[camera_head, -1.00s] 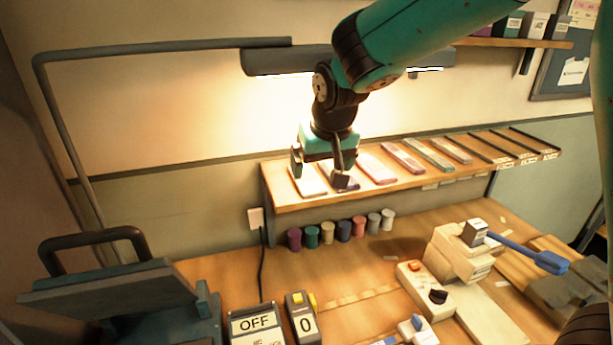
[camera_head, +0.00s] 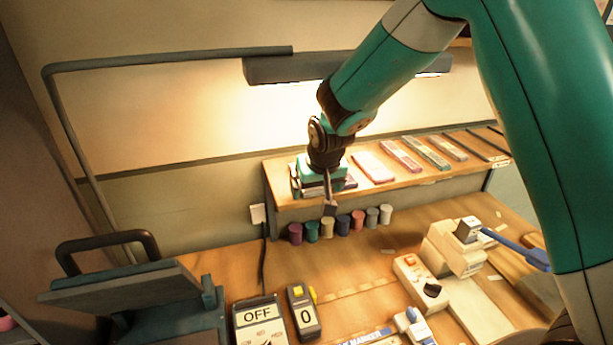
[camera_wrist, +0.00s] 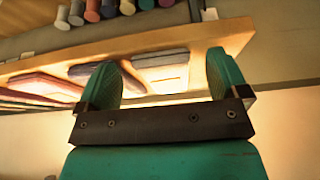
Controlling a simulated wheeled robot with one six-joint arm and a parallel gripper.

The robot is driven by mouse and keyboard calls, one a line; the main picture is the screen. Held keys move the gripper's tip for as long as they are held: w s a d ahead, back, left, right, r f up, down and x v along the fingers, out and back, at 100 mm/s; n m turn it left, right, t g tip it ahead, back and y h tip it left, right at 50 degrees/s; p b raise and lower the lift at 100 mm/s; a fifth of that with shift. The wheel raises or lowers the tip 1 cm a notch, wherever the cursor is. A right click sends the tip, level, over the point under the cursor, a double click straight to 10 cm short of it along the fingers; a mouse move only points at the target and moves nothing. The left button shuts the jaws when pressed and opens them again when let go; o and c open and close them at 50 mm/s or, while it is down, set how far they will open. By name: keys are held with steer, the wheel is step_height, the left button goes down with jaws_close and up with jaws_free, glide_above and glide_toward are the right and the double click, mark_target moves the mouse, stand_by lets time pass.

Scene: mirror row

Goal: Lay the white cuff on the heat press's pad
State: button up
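The white cuff (camera_wrist: 160,58) lies at the end of the wall shelf, beside a dark purple-blue cuff. In the wrist view it shows between the two green fingers of my gripper (camera_wrist: 162,70). The fingers are apart, and I see no contact with the cuff. In the head view my gripper (camera_head: 313,194) is low over the shelf's left end and hides most of the cuff. The heat press (camera_head: 120,290) stands at the lower left with a black handle on its tilted upper plate. Its pad is mostly hidden under that plate.
Pink, mauve and green cuffs (camera_head: 425,153) lie further right on the shelf (camera_head: 400,177). Several thread spools (camera_head: 343,226) stand below it. An OFF box (camera_head: 258,322), a counter reading 0 (camera_head: 302,312) and a cream machine (camera_head: 452,250) stand on the bench. A lamp (camera_head: 285,68) hangs above.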

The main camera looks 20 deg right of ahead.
steer(key=shift+f, duration=0.55)
steer(key=c, duration=0.7)
steer(key=shift+r, duration=0.1)
steer(key=c, duration=0.3)
steer(key=shift+w+r, duration=0.1)
steer(key=shift+r, duration=0.05)
